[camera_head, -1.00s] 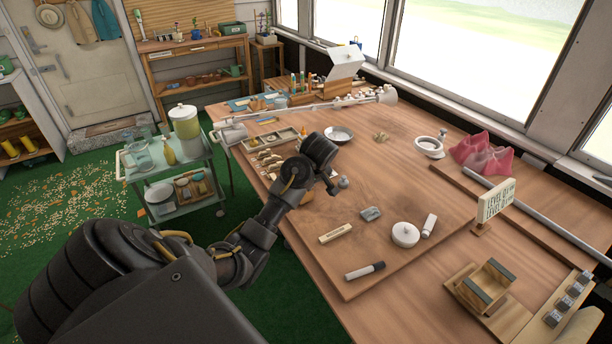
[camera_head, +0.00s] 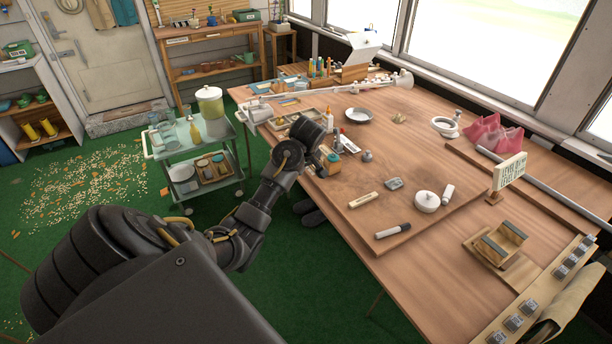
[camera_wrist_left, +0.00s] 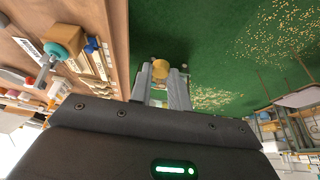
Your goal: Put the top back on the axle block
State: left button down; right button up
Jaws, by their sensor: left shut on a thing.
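The axle block appears to be the pale wooden block with two dark strips (camera_head: 496,243) on the near right of the table; it looks open between the strips. My left gripper (camera_wrist_left: 161,82) shows in the left wrist view, its fingers shut on a small tan, rounded piece (camera_wrist_left: 160,68). I cannot tell whether this piece is the block's top. The gripper shows against the green floor, beside the table edge. In the head view my wrist and forearm hide most of it. My right gripper is not in view.
A bowl (camera_head: 359,115) is farther back. A green trolley (camera_head: 213,148) stands left of the table. The table's middle is mostly clear.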

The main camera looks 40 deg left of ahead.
pick_arm(q)
jog(key=a, duration=1.3)
jog(key=w+d+m, duration=0.2)
jog(key=w+d, duration=0.3)
jog(key=w, duration=0.4)
jog(key=w+d+m+t+h, duration=0.1)
jog(key=w+d+m+t, duration=0.2)
jog(key=d, duration=1)
jog(key=s+d+r+m+h, duration=0.1)
jog(key=s+d+r+m, duration=0.25)
jog(key=d, duration=0.85)
jog(key=s+d+r+m+h, duration=0.2)
jog(key=d+r+m, duration=0.15)
jog(key=d, duration=0.85)
jog(key=s+d+r+m+h, duration=0.1)
jog(key=s+d+r+m, duration=0.3)
jog(key=d, duration=0.8)
jog(key=s+d+f+m+g+h, duration=0.1)
jog(key=s+d+f+m+h, duration=0.1)
jog(key=s+m, duration=0.7)
jog(key=s+d+h, duration=0.1)
jog(key=s, duration=0.2)
jog(key=shift+d+f+g, duration=0.15)
jog(key=shift+d+g, duration=0.25)
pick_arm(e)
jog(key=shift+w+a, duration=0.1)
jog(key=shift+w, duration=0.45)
